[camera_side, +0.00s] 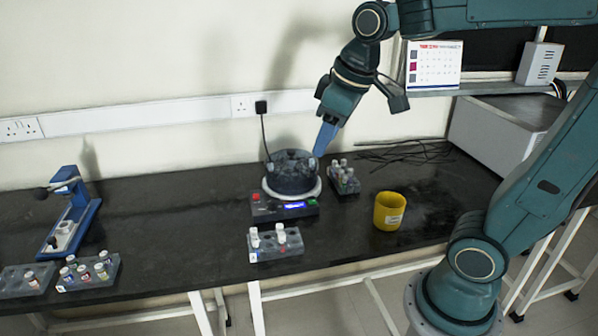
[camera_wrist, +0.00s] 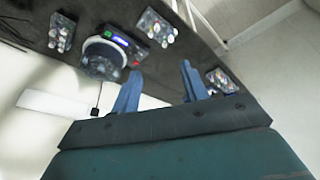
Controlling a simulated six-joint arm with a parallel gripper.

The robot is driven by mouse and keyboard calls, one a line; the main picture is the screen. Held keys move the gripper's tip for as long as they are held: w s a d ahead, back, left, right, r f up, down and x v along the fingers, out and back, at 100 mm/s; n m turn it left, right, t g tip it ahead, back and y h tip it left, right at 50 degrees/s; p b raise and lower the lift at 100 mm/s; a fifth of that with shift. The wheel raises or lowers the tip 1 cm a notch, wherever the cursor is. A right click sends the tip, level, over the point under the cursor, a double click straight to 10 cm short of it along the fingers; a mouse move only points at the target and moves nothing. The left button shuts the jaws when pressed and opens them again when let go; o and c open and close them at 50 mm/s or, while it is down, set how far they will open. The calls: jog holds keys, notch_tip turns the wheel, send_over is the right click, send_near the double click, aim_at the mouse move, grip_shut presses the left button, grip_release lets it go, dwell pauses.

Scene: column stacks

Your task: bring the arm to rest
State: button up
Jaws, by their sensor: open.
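My gripper (camera_side: 324,146) hangs from my teal arm, with its blue fingers pointing down, above the back of the black bench (camera_side: 190,225). In the side view its fingers overlap into one shape beside the upper right of the round dark-topped device (camera_side: 291,177); the gap between them is hard to judge. In the wrist view my gripper (camera_wrist: 160,82) has its two blue fingers well apart with nothing between them. The round device (camera_wrist: 101,62) shows beyond the fingers, to their upper left.
Vial racks stand right of the device (camera_side: 343,180), in front of it (camera_side: 275,246) and at front left (camera_side: 88,273). A yellow cup (camera_side: 389,213) stands at right. A blue stand (camera_side: 72,215) is far left. Loose black cables (camera_side: 410,153) lie behind. A shelf (camera_side: 470,88) is at upper right.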

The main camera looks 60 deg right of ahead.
jog(key=s+a+f+m+t, duration=0.1)
jog(key=s+a+f, duration=0.1)
jog(key=s, duration=0.8)
jog(key=shift+s+a+f+m+t, duration=0.2)
jog(key=shift+f+m+t, duration=0.1)
jog(key=shift+m, duration=0.1)
dwell(0.4)
